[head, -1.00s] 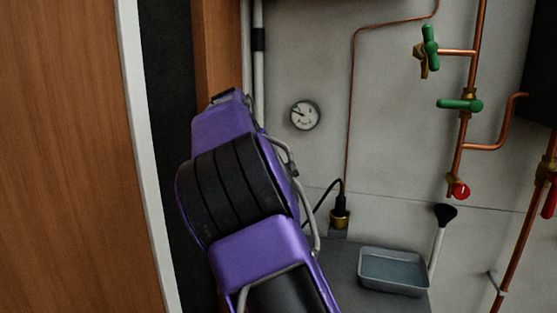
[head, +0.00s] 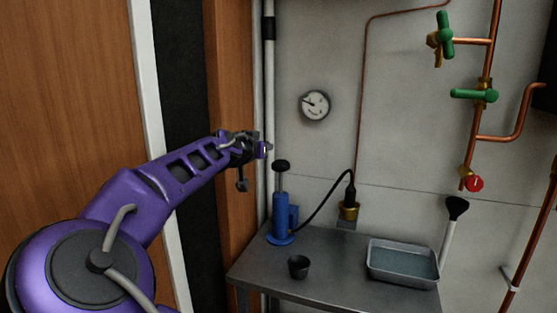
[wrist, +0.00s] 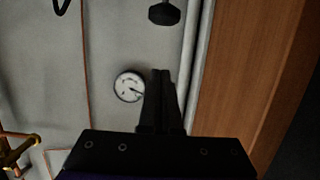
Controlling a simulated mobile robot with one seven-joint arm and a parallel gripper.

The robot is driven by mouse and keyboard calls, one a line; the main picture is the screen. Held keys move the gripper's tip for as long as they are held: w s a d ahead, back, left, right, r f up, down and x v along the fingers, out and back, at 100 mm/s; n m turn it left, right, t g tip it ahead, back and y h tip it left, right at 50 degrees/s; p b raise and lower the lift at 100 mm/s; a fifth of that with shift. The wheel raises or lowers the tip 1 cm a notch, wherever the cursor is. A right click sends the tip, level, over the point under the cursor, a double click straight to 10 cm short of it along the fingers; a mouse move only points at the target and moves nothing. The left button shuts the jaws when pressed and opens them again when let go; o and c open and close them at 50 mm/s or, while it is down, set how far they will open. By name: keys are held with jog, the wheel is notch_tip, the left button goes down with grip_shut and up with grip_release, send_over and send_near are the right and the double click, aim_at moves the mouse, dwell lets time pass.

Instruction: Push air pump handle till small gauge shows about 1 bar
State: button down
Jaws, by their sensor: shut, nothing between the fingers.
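The blue air pump (head: 281,215) stands upright on the grey table in the head view, its black handle (head: 281,166) raised above the body on a rod. The handle also shows at the top of the wrist view (wrist: 164,13). A black hose runs from the pump to a brass fitting (head: 348,210). The small round gauge (head: 314,105) is on the wall; its needle points left and slightly up, but the numbers are too small to read. It also shows in the wrist view (wrist: 129,87). My gripper (head: 265,149) is shut and empty, a little above and left of the handle, apart from it.
A dark cup (head: 299,267) and a grey tray (head: 401,264) stand on the table (head: 335,275). A black-headed plunger or brush (head: 450,225) leans at the right. Copper pipes with green valves (head: 474,94) run on the right wall. A white pipe (head: 268,80) is behind my gripper.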

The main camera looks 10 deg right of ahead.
jog(key=shift+s+r, duration=0.1)
jog(key=shift+r, duration=0.05)
jog(key=p, duration=0.1)
send_over(278, 166)
notch_tip(278, 166, down, 2)
jog(key=shift+d+f, duration=0.15)
jog(key=shift+f, duration=0.05)
notch_tip(278, 166, down, 3)
jog(key=shift+r, duration=0.2)
jog(key=shift+f, duration=0.75)
notch_tip(278, 166, down, 7)
jog(key=b, duration=0.6)
jog(key=shift+b, duration=0.35)
jog(key=shift+r, duration=0.1)
